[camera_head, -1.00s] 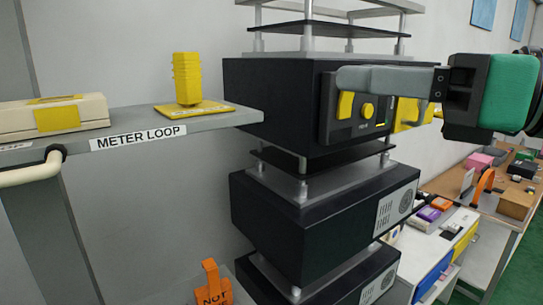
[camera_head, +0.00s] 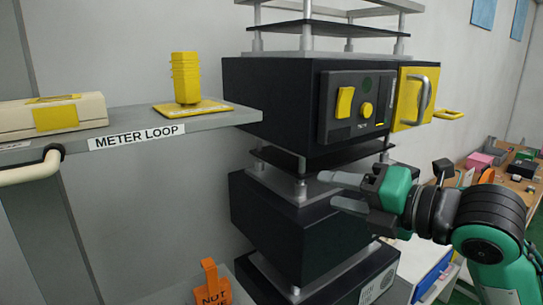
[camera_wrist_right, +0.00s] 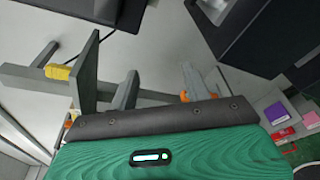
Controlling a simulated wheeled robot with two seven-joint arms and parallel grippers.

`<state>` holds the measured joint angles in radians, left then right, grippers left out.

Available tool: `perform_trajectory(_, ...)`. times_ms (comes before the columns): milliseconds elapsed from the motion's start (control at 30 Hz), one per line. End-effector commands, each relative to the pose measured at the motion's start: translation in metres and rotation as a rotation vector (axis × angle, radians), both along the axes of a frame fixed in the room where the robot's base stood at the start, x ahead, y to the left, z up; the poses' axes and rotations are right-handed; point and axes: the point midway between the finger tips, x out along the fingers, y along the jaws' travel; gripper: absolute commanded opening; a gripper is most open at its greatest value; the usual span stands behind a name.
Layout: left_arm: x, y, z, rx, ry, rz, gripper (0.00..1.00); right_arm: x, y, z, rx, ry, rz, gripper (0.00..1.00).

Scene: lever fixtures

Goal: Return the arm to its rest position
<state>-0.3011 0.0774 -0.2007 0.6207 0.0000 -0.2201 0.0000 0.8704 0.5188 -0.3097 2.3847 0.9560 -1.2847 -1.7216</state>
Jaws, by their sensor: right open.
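My right arm comes in from the lower right, green and dark grey. Its gripper (camera_head: 332,190) is open and empty, its two grey fingers parted one above the other. The fingers point left, in front of the dark rack units and below the control panel (camera_head: 335,130). That panel has a yellow rocker (camera_head: 345,102) and a yellow round knob (camera_head: 366,110). A yellow plate (camera_head: 405,118) with a grey handle (camera_head: 423,95) is to its right. In the right wrist view the green gripper housing (camera_wrist_right: 200,155) fills the bottom. My left gripper is not in view.
A grey shelf (camera_head: 225,121) labelled METER LOOP holds a yellow ribbed block (camera_head: 186,78) and a beige box (camera_head: 85,118). An orange tag (camera_head: 212,285) stands below. Benches with small items are at the right, behind my arm.

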Motion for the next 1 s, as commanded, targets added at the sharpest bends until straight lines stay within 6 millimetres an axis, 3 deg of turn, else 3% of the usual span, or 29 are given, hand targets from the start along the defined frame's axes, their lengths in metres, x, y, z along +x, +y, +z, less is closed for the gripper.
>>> perform_trajectory(33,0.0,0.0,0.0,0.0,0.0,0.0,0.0,0.005,-0.001,-0.022,0.043,0.081,-0.029,0.49)
perform_trajectory(267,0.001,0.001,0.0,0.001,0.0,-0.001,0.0,0.018,-0.013,-0.11,0.257,0.426,-0.207,0.49)
perform_trajectory(533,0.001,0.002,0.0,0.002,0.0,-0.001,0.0,0.008,-0.032,-0.219,0.508,0.808,-0.475,0.49)
perform_trajectory(767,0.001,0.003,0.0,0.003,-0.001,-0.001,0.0,-0.025,-0.052,-0.31,0.72,1.094,-0.76,0.49)
perform_trajectory(1000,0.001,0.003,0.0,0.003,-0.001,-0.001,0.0,-0.084,-0.076,-0.396,0.934,1.329,-1.12,0.49)
